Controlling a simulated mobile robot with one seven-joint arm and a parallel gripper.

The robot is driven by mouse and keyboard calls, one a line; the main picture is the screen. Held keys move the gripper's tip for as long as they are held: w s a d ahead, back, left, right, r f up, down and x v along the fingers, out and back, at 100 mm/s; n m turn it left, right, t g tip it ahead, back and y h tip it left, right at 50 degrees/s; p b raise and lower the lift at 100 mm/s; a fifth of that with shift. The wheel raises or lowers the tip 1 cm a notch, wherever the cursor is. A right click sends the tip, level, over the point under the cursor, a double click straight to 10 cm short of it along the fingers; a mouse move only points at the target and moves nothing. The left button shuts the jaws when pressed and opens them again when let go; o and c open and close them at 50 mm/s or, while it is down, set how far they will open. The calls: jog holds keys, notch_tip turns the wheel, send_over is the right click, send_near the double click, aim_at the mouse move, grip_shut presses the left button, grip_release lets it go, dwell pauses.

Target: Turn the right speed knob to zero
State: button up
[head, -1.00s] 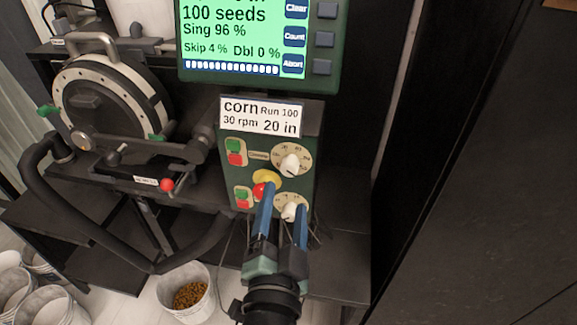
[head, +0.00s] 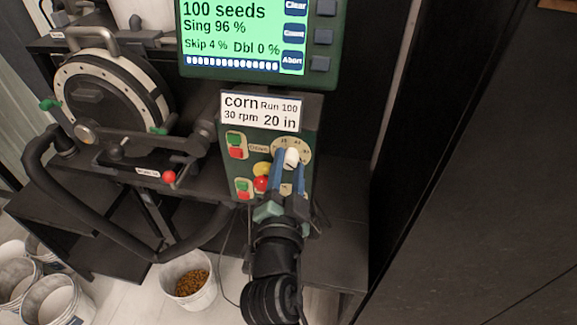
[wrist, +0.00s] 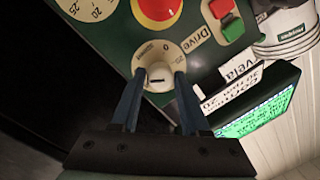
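The control panel (head: 310,135) carries two white knobs on cream dials, one above the other. My gripper (head: 289,160) is at the upper knob (head: 291,157), with one blue finger on each side. In the wrist view this knob (wrist: 160,78) sits between the fingertips, closely flanked and seemingly pinched. Its dial (wrist: 163,50) shows a 0 at the top of that view, with a "Drive" label beside it. The knob's dark mark is short; its exact reading is unclear. The lower knob is mostly hidden behind my gripper; part of its dial (wrist: 90,8) shows in the wrist view.
A red stop button on yellow (head: 261,184) is just left of my gripper. Green and red buttons (head: 235,145) line the panel's left edge. The green display (head: 235,35) stands above. A seed disc (head: 105,95) and black hose are at left. A bucket (head: 188,282) stands below.

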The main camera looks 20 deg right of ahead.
grip_shut()
